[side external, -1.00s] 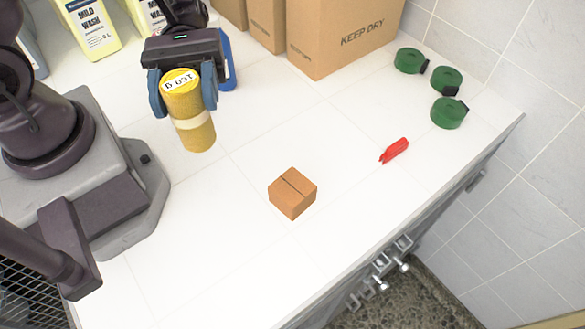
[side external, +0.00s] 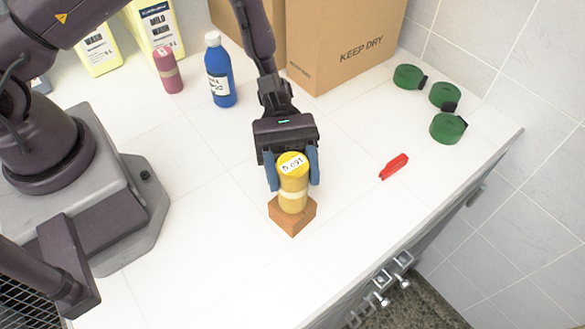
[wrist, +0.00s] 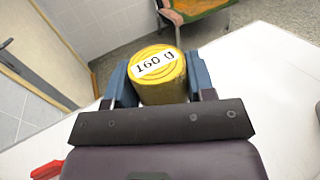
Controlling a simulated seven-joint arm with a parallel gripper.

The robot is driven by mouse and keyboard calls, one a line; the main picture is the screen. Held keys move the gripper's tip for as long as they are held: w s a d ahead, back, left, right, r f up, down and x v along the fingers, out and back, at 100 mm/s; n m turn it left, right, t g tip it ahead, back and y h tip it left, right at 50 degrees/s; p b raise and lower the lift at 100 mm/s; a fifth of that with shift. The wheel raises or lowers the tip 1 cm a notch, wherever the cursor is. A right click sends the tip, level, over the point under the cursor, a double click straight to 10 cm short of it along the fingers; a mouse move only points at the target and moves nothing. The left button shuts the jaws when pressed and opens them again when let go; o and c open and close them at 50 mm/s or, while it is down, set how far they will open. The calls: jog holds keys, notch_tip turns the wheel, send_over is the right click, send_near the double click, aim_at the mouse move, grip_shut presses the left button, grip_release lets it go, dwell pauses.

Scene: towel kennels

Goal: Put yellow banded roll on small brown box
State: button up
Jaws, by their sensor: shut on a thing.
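The yellow banded roll (side external: 293,183) is upright between the blue fingers of my gripper (side external: 293,172). It has a pale band and a white label on its top end. My gripper is shut on it, and the roll also shows between the fingers in the wrist view (wrist: 158,75). The small brown box (side external: 291,219) is on the white counter directly beneath the roll in the side view. The roll's lower end overlaps the box top there; I cannot tell whether it touches. The wrist view does not show the box.
A red clip-like item (side external: 394,166) lies to the right, with green rolls (side external: 448,127) beyond it. A blue bottle (side external: 219,70), a pink bottle (side external: 168,70) and large cardboard boxes (side external: 340,45) stand behind. The counter in front of the box is clear.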

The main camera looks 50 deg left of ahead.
jog(key=shift+f, duration=0.2)
jog(key=o, duration=1)
jog(key=shift+f, duration=0.1)
jog(key=v, duration=1.2)
jog(key=s+a+r+m+t+y, duration=0.3)
jog(key=s+r+m+t+y, duration=0.1)
jog(key=r, duration=0.4)
jog(key=s+a+r+m+t+y, duration=0.3)
jog(key=s+r+m+t+y, duration=0.1)
jog(key=r, duration=0.4)
jog(key=s+a+r+m+t+y, duration=0.4)
jog(key=s+r+t+y, duration=0.1)
jog(key=r+y, duration=0.3)
jog(key=shift+s+r+m+t, duration=0.15)
jog(key=shift+s+m+t, duration=0.15)
jog(key=shift+t, duration=0.1)
